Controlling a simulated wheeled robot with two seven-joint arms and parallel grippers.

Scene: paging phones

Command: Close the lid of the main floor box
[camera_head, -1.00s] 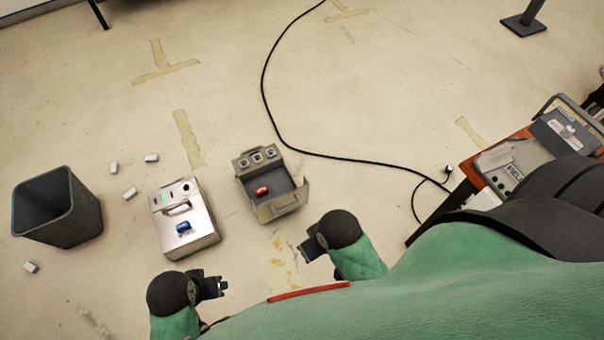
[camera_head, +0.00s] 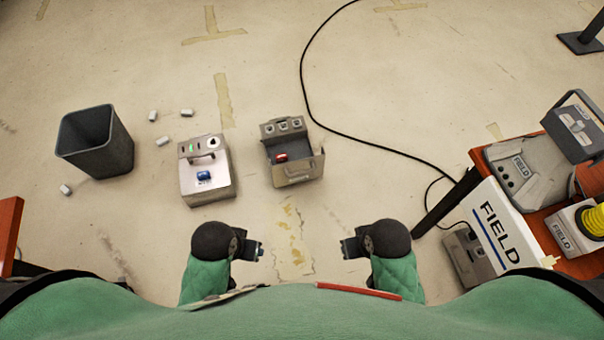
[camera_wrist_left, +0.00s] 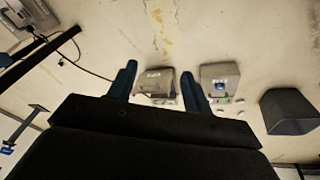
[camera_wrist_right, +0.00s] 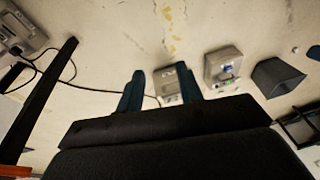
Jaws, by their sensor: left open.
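I cannot tell which is called main. My left gripper (camera_head: 260,250) and right gripper (camera_head: 345,248) are held in front of my body, nearer than both boxes and touching neither. Both are empty with fingers apart. The grey box shows between the fingers in the left wrist view (camera_wrist_left: 157,84) and right wrist view (camera_wrist_right: 168,84).
A dark bin (camera_head: 98,145) and several small white pieces are at the left. An orange table (camera_head: 535,225) with FIELD-labelled gear stands at the right. Floor before the boxes is clear.

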